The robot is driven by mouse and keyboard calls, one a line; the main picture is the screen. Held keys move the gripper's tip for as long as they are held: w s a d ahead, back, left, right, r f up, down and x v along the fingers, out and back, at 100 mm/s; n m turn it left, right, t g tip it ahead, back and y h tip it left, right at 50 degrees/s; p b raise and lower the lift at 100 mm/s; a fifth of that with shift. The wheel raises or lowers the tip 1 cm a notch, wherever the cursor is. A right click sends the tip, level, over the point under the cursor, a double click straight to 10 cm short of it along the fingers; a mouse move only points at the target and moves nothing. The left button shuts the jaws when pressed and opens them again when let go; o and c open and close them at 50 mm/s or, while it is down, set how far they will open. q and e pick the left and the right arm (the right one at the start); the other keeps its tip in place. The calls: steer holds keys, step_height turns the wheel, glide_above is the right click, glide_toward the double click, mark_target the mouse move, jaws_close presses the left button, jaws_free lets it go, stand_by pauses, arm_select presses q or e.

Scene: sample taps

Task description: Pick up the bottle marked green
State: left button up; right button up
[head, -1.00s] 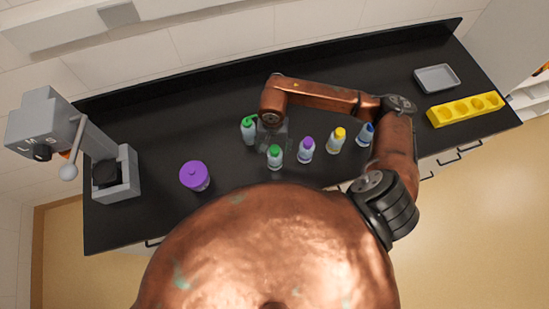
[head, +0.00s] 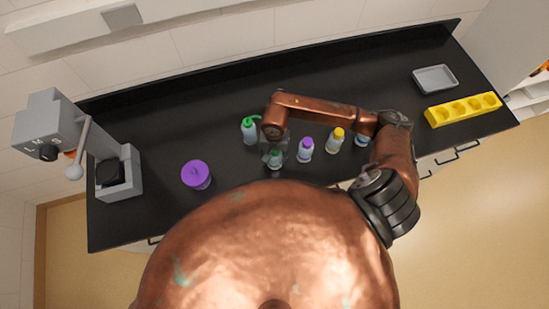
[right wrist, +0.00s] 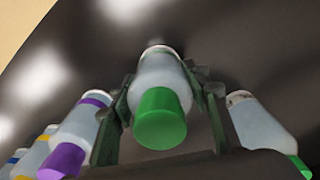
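The bottle with the green cap (head: 275,161) stands upright on the black counter at the front of my body, partly covered by my right gripper (head: 274,150). In the right wrist view the green-capped bottle (right wrist: 160,105) is between the two fingers of my right gripper (right wrist: 160,90), its cap toward the camera. The fingers are spread on either side of its body, very close to it. I cannot tell whether the pads touch it. A second bottle with a green spout (head: 250,133) stands to the left. My left gripper is not in view.
A purple-capped bottle (head: 305,149), a yellow-capped one (head: 335,141) and a blue-marked one (head: 362,137) stand to the right. A purple jar (head: 196,175) and a grey machine (head: 115,165) are left. A yellow holder (head: 463,109) and grey tray (head: 435,78) lie far right.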

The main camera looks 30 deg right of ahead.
steer(key=c, duration=0.7)
steer(key=shift+c, duration=0.2)
